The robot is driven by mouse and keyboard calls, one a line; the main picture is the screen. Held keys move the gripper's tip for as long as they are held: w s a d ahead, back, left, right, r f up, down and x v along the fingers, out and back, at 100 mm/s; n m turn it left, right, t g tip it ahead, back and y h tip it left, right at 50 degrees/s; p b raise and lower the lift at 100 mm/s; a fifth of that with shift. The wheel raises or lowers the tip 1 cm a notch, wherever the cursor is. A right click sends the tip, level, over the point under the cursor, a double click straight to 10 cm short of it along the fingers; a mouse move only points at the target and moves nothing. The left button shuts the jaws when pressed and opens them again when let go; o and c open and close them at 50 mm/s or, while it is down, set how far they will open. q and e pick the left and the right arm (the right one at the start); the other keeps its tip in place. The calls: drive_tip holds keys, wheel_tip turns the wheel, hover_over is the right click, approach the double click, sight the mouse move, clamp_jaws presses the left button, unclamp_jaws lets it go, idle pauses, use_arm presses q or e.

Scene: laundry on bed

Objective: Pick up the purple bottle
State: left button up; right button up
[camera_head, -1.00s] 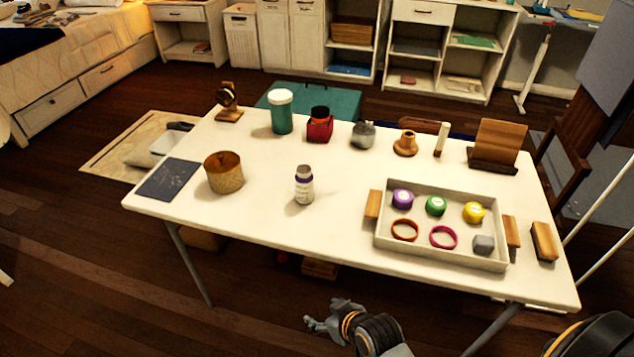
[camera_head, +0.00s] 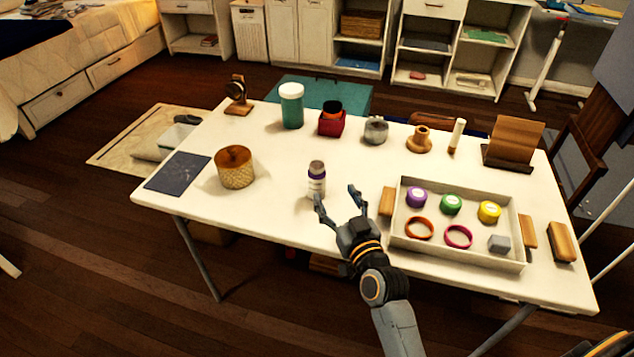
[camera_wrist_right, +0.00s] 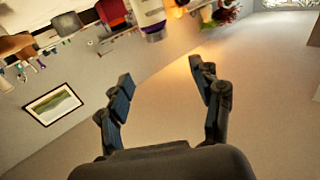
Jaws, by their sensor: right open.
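The purple bottle (camera_head: 316,182) stands upright near the front middle of the white table (camera_head: 270,212). It has a grey cap, a purple band and a pale label.
A woven pot (camera_head: 235,170) stands left of the bottle. A green jar (camera_head: 291,108) and red cup (camera_head: 331,125) stand behind. Bare tabletop surrounds the bottle.

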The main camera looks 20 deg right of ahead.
approach(317, 164)
drive_tip(key=w, duration=0.2)
drive_tip(key=w+r, duration=0.1)
drive_tip(key=w, duration=0.1)
drive_tip(key=shift+w+a, duration=0.1)
drive_tip(key=shift+w, duration=0.25)
drive_tip(key=shift+w+f, duration=0.15)
drive_tip(key=shift+w, duration=1.2)
drive_tip(key=shift+w+f, duration=0.2)
drive_tip(key=shift+w, duration=1.15)
clamp_jaws()
